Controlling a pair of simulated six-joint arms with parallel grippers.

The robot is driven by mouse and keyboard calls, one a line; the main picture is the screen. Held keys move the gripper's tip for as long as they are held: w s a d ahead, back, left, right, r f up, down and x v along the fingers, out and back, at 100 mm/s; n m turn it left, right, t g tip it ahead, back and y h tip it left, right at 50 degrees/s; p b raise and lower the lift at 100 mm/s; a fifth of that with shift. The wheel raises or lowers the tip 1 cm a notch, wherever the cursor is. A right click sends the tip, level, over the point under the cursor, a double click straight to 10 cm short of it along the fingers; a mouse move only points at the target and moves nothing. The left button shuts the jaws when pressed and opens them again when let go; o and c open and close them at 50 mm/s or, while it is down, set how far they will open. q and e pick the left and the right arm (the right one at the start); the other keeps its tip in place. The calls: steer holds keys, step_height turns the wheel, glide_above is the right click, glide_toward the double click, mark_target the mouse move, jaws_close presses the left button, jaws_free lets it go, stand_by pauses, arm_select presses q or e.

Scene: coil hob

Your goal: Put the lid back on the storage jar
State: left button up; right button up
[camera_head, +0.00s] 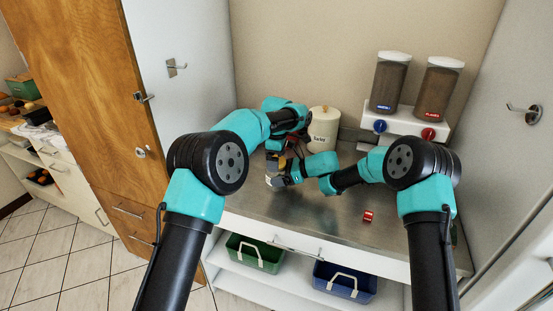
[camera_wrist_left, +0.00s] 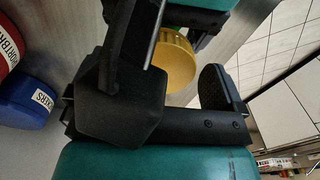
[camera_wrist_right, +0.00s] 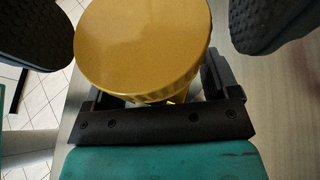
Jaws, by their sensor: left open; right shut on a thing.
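The cream storage jar (camera_head: 323,132) stands upright at the back of the steel counter, behind my grippers; what seems to be a small knob shows on its top. My right gripper (camera_head: 281,178) is low over the counter, in front and left of the jar. The yellow lid also shows in the left wrist view (camera_wrist_left: 178,66). My left gripper (camera_wrist_left: 186,68) is open, with the lid in view between its fingers; I cannot tell whether they touch it.
Labelled blue (camera_wrist_left: 28,100) and red (camera_wrist_left: 7,45) round containers show in the left wrist view. A small red block (camera_head: 368,216) lies on the counter (camera_head: 330,225). Two dispensers (camera_head: 388,82) stand at the back right. Green (camera_head: 254,254) and blue (camera_head: 344,284) bins sit below. The counter's front is mostly clear.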

arm_select(q)
steer(key=shift+r, duration=2.25)
steer(key=shift+c, duration=0.3)
steer(key=shift+r+n, duration=1.6)
steer(key=shift+r, duration=0.15)
steer(key=shift+f, duration=0.15)
steer(key=shift+f, duration=3.9)
